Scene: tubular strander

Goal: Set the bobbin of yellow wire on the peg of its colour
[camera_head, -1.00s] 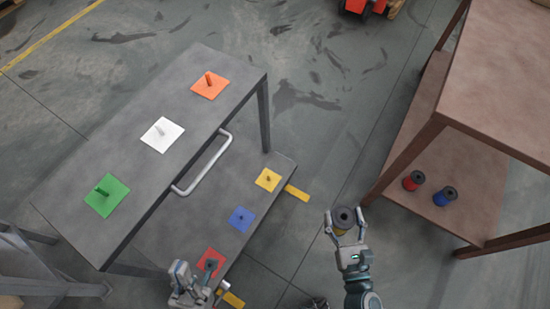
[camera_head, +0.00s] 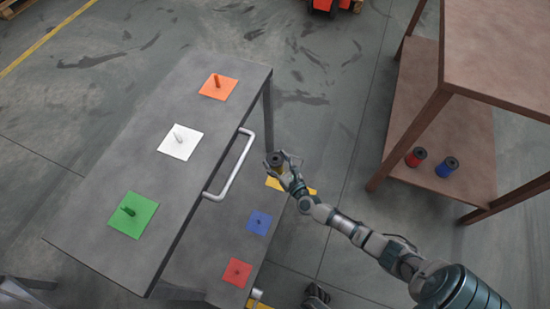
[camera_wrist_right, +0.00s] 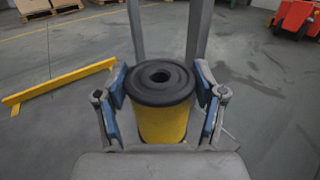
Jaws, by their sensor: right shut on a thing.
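The bobbin of yellow wire (camera_wrist_right: 161,115) has a black top flange with a hole and stands upright between the fingers of my right gripper (camera_wrist_right: 161,110), which is shut on it. In the head view the bobbin (camera_head: 276,160) is small and partly covered by my right gripper (camera_head: 283,164). They are over the far end of the lower shelf, by the yellow square (camera_head: 275,184). The gripper hides most of that square, and its peg cannot be seen. How high the bobbin is above it, I cannot tell. My left gripper is not in view.
The lower shelf also has a blue square (camera_head: 259,222) and a red square (camera_head: 237,272) with pegs. The upper shelf (camera_head: 165,172) and its handle (camera_head: 233,170) are close on the left. A brown rack holds a red bobbin (camera_head: 415,157) and a blue bobbin (camera_head: 447,167).

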